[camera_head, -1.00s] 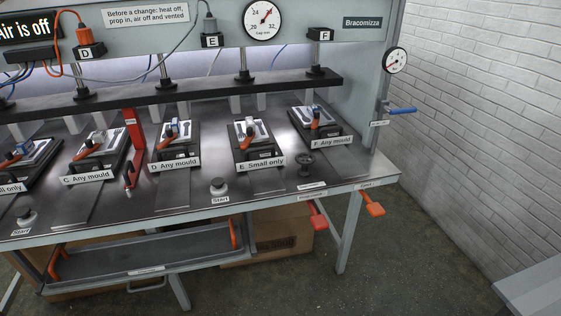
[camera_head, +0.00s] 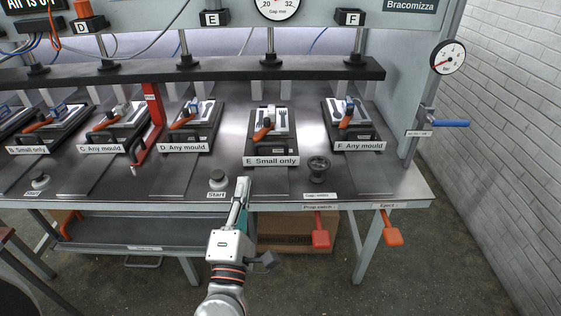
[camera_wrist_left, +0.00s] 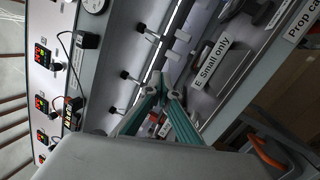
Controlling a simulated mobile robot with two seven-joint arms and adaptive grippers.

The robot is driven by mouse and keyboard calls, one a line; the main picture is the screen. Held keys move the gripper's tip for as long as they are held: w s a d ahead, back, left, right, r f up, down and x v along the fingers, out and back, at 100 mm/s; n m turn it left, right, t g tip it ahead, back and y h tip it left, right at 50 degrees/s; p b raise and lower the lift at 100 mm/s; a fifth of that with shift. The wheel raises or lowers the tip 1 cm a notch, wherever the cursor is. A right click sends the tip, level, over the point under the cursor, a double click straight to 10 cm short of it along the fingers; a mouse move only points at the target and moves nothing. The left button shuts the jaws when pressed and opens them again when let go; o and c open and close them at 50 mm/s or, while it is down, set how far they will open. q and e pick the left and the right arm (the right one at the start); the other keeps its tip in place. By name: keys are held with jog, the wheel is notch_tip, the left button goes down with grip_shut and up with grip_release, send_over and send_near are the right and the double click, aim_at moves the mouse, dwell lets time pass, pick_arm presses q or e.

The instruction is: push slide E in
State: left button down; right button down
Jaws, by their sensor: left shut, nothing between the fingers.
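Slide E (camera_head: 265,149) is a dark plate with a front label "E Small only" (camera_head: 271,161). It carries a pale mould with dark spoon shapes (camera_head: 281,119) and an orange-handled piece (camera_head: 262,132). It sits on the steel bench, its labelled front standing forward of the dark press beam. My left gripper (camera_head: 242,184) is shut and empty, in front of slide E and a little left of its label, near the bench's front edge. In the left wrist view the shut fingers (camera_wrist_left: 169,88) show, with the slide E label (camera_wrist_left: 212,62) beyond them to the right. My right gripper is not in view.
Slide D (camera_head: 187,148) stands to the left and slide F (camera_head: 360,146) to the right. A start button (camera_head: 218,179) is left of my fingers, and a dark knob (camera_head: 319,168) right of slide E. Red and orange levers (camera_head: 320,232) hang below the bench edge.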

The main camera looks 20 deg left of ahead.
pick_arm(q)
jog(key=w+a+n+g+y, duration=0.2)
jog(key=a+n+g+y, duration=0.15)
jog(key=n, duration=0.65)
jog(key=n+g+h, duration=0.4)
jog(key=n, duration=0.3)
send_near(263, 152)
jog(key=shift+w+a+f+t+y, duration=0.1)
jog(key=shift+w+f+t+y, duration=0.15)
jog(key=shift+w+f, duration=0.6)
jog(key=shift+s+f, duration=0.1)
jog(key=shift+s, duration=0.1)
jog(key=w, duration=0.2)
jog(key=w+a+b, duration=0.1)
jog(key=w, duration=0.1)
jog(key=w+a+b, duration=0.1)
jog(key=w, duration=0.2)
jog(key=shift+f, duration=0.15)
jog(key=shift+w+a, duration=0.1)
jog(key=shift+w, duration=0.25)
jog(key=shift+r, duration=0.35)
